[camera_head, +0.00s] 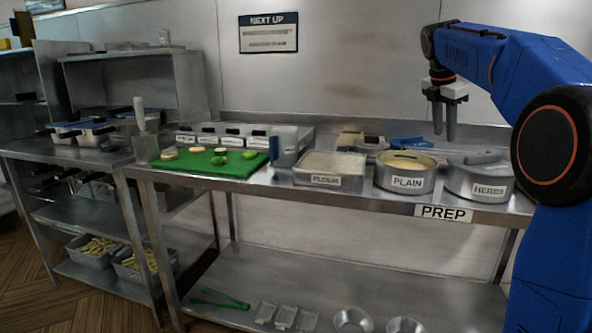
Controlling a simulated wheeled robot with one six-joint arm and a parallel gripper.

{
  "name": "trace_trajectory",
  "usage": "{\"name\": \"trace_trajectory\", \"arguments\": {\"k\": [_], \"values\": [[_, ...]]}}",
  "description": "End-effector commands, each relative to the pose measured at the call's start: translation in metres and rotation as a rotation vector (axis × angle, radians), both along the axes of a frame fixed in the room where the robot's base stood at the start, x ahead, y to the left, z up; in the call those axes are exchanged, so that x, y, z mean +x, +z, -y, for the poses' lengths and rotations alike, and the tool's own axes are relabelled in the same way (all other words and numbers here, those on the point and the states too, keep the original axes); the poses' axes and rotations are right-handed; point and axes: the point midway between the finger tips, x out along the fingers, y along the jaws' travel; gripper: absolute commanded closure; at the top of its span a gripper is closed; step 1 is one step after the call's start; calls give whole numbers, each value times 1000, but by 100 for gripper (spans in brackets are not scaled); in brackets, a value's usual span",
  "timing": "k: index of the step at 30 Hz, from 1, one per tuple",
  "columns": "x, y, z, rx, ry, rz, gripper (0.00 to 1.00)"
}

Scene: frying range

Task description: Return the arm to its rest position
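My gripper (444,120) hangs from the blue arm at the upper right, fingers pointing down. It is above the back right part of the steel prep table (230,185), in the air. The two dark fingers look close to each other with a narrow gap or none; I cannot tell whether they are shut. No object shows between them. Below and around it stand the round container labelled PLAIN (405,182) and the round container labelled HERBS (480,190).
Bowls (352,320) and green tongs (220,300) lie on the lower shelf. A NEXT UP sign (268,33) hangs on the wall.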

Motion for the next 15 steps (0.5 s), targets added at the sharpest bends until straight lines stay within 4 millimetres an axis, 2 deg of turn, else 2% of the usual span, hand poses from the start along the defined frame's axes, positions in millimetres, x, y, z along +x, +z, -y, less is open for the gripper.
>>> {"name": "trace_trajectory", "arguments": {"k": [8, 15], "values": [[-75, -16, -32, 117, -253, 114, 69], [-147, -47, -61, 242, -509, 208, 69]]}}
